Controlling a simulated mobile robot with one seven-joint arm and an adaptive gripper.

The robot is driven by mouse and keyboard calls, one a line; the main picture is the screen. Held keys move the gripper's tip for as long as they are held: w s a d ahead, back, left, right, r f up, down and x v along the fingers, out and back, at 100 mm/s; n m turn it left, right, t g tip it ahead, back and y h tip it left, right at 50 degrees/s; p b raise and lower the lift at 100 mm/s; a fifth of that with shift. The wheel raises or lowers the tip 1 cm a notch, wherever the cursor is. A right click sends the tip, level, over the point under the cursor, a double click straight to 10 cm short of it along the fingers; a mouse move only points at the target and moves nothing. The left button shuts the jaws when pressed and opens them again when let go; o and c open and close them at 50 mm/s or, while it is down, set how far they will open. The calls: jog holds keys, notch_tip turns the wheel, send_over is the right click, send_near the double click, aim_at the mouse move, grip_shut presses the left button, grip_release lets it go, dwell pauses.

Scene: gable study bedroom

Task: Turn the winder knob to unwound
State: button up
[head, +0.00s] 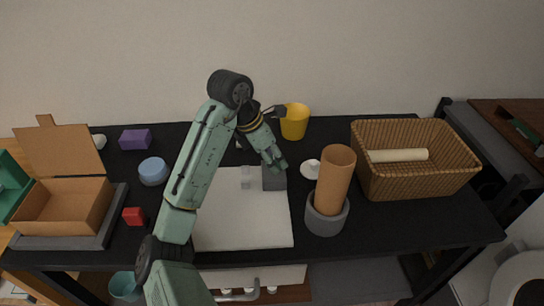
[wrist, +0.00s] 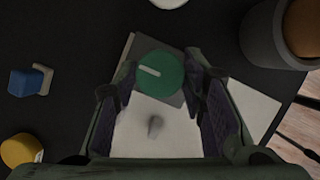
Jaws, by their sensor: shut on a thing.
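The winder knob (wrist: 158,80) is a green disc with a short white line on its upper left part, as seen in the wrist view. It sits on a grey base (wrist: 146,44) at the edge of a white board (wrist: 170,138). In the head view the grey base (head: 274,180) is at the board's far right corner, and my gripper (head: 275,166) is right above it, hiding the knob. In the wrist view my gripper (wrist: 160,78) has one finger on each side of the knob, shut on it. The knob's label marks, if any, are not readable.
A brown cylinder (head: 335,178) stands in a grey pot (head: 326,219) right of the board. A white lid (head: 310,168), yellow cup (head: 294,122) and wicker basket (head: 415,178) are nearby. A cardboard box (head: 63,207), blue container (head: 153,171) and red block (head: 133,216) stand left.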

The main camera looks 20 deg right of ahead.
jog(key=o, duration=1.1)
jog(key=v, duration=1.2)
